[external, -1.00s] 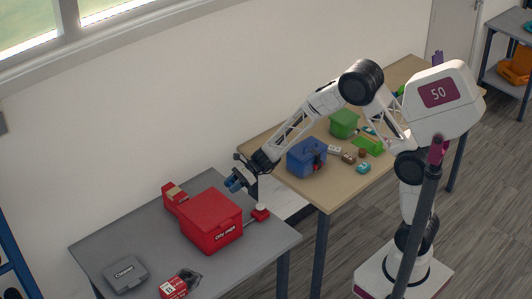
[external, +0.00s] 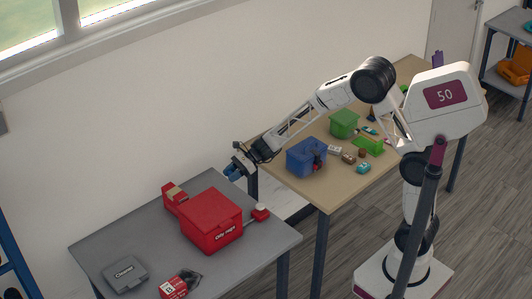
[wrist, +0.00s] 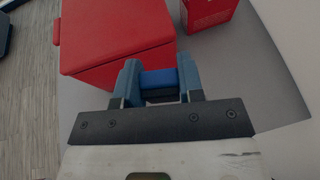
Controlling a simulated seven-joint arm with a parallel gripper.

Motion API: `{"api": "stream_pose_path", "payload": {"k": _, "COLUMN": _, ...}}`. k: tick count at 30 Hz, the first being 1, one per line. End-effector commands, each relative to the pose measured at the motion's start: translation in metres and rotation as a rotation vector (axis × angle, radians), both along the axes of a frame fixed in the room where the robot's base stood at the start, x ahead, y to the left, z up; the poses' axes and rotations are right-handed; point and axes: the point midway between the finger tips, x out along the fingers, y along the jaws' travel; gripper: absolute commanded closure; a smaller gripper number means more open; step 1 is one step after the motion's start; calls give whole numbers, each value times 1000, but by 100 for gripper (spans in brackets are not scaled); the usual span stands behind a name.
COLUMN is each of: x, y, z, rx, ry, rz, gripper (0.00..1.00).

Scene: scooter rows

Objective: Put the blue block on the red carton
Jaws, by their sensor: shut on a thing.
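My gripper (external: 232,172) is over the back right part of the grey table, up and to the right of the large red box. In the wrist view my gripper (wrist: 158,88) is shut on a blue block (wrist: 159,78), held between its two blue-grey fingers.
The wooden table (external: 310,193) at right holds a blue bin (external: 304,158), a green bin (external: 344,123) and small items.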

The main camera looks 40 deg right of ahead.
Motion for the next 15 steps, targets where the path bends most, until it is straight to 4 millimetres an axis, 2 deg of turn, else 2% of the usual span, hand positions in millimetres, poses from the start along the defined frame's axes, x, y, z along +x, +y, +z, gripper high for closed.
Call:
{"api": "stream_pose_path", "payload": {"k": 1, "x": 0, "y": 0, "z": 12, "rx": 0, "ry": -3, "rz": 0, "gripper": 87}}
{"api": "stream_pose_path", "payload": {"k": 9, "x": 0, "y": 0, "z": 66, "rx": 0, "ry": -4, "rz": 1, "gripper": 87}}
{"api": "stream_pose_path", "payload": {"k": 15, "x": 3, "y": 34, "z": 63, "rx": 0, "ry": 0, "rz": 51, "gripper": 87}}
